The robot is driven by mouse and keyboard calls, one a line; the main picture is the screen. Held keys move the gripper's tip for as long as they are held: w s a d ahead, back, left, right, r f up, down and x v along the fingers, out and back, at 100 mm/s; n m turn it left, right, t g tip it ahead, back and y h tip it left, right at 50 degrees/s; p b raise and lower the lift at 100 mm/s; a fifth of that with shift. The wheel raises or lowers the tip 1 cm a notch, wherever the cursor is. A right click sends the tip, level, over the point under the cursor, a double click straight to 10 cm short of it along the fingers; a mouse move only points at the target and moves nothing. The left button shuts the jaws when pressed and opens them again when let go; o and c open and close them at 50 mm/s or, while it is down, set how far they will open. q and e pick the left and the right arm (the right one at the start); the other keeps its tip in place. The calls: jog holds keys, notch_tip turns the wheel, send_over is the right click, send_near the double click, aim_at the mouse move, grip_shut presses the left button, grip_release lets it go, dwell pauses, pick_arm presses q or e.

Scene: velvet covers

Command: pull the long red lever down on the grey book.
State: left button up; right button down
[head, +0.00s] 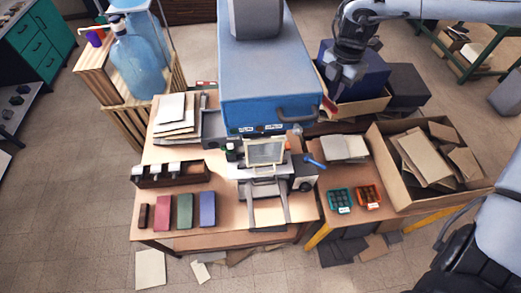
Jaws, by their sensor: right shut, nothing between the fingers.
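My right gripper (335,88) hangs from the dark arm at the upper right, beside the right side of a large blue machine (262,85). It is shut, with nothing visible in its fingers. A small red piece (328,104) shows just below it, close to the machine's front right corner. I cannot tell whether this is the red lever or whether the gripper touches it. A grey press (268,188) with a pale framed plate stands at the front of the table. I cannot make out a grey book with certainty. My left gripper is not in view.
A blue-tipped handle (315,162) sticks out right of the press. Dark brown, red (163,212), green and blue books lie at front left. A carton of boards (430,165) stands at right, and teal and orange trays (368,196) lie near it. Water bottles (133,65) stand at left.

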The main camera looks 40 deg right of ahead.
aim_at(332, 104)
jog(key=shift+f+b, duration=0.3)
jog(key=shift+f, duration=0.05)
jog(key=shift+f+b, duration=0.45)
jog(key=shift+f, duration=0.2)
jog(key=shift+s+a+f+b, duration=0.1)
jog(key=shift+s+f+b, duration=0.05)
jog(key=shift+f+b, duration=0.4)
jog(key=shift+s+a+f+b, duration=0.15)
jog(key=shift+f+b, duration=0.2)
jog(key=shift+f, duration=0.25)
jog(key=shift+s+f+b, duration=0.15)
jog(key=shift+f+b, duration=0.15)
jog(key=shift+f, duration=0.15)
